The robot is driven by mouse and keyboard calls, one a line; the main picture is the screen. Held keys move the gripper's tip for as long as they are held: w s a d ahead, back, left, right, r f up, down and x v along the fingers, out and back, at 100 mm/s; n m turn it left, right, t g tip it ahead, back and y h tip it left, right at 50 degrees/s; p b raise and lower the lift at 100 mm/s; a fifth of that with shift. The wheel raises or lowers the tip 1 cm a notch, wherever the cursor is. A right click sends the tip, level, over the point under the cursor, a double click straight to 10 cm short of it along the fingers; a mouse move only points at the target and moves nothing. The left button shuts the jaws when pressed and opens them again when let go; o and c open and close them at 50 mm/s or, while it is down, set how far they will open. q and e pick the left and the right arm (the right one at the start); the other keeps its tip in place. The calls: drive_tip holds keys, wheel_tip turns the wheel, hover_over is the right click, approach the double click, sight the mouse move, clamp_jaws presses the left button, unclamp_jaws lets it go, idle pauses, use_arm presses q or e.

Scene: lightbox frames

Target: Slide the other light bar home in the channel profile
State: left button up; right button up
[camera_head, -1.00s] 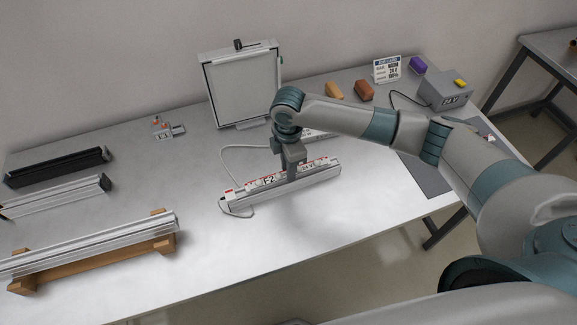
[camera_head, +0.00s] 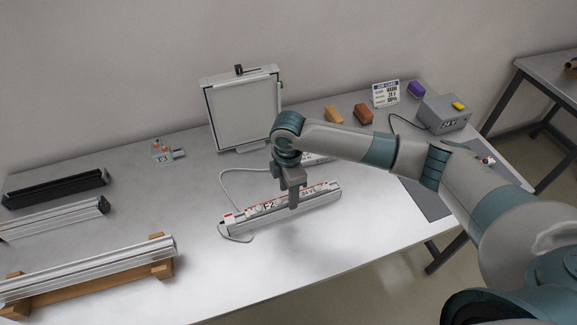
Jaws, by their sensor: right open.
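A long white bar unit (camera_head: 322,200) with red marks and an F2 label lies on the table, slanting up to the right. A cable loops from its left end. My right gripper (camera_head: 293,204) is open at its middle, with one finger showing in front of the bar; the other finger is hidden. Another pale bar (camera_head: 318,158) lies behind, mostly hidden by my right arm. A silvery channel-like profile (camera_head: 95,268) rests on wooden supports at the front left. I cannot tell which piece is the light bar. My left gripper is not in view.
Two more profiles, one black (camera_head: 55,189) and one pale (camera_head: 50,220), lie at the left. A framed panel (camera_head: 245,112) stands at the back. Brown blocks (camera_head: 363,113), a job card (camera_head: 386,94) and a grey box (camera_head: 444,113) are at the back right. The front middle is clear.

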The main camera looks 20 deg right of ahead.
wheel_tip(320, 180, up, 17)
drive_tip(key=b, duration=0.5)
drive_tip(key=shift+f, duration=0.2)
drive_tip(key=shift+w, duration=0.1)
idle(0.4)
